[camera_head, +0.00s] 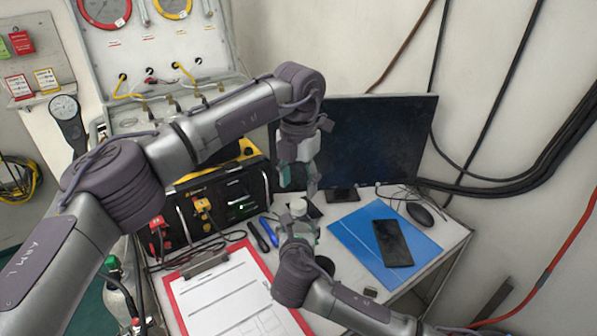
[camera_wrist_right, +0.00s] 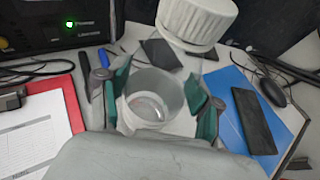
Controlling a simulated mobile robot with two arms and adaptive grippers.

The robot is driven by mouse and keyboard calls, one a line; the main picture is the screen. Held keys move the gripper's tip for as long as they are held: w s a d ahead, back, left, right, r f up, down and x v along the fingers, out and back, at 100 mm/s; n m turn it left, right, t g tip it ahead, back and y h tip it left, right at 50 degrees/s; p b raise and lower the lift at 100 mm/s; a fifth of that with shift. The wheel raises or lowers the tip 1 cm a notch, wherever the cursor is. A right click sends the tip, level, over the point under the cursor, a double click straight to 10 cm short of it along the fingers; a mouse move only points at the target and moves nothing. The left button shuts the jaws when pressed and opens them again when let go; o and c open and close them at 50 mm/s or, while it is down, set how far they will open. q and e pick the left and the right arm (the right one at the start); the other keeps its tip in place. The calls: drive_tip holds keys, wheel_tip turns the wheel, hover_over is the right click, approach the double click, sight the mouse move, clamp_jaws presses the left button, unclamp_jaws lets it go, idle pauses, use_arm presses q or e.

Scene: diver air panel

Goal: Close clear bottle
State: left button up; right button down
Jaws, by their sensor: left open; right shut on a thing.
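The clear bottle (camera_head: 301,226) stands at the front of the monitor, between the fingers of my right gripper (camera_head: 299,232). In the right wrist view the green finger pads grip the see-through bottle (camera_wrist_right: 154,100) from both sides. A white ribbed cap (camera_wrist_right: 197,19) is at the bottle's top end, and it also shows in the head view (camera_head: 298,206). I cannot tell whether it is screwed tight. My left gripper (camera_head: 298,182) is open and points down just above the cap, apparently apart from it.
A black device box (camera_head: 228,195) with a green light stands left of the grippers. A monitor (camera_head: 375,140) is behind. A red clipboard (camera_head: 235,295), pens (camera_head: 258,237), a blue folder (camera_head: 360,240) with a black phone (camera_head: 392,243), and a mouse (camera_head: 419,213) lie on the table.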

sight(298, 203)
use_arm(q)
drive_tip(key=shift+f, duration=2.65)
clamp_jaws()
drive_tip(key=shift+o, duration=0.7)
unclamp_jaws()
wheel_tip(298, 203, up, 12)
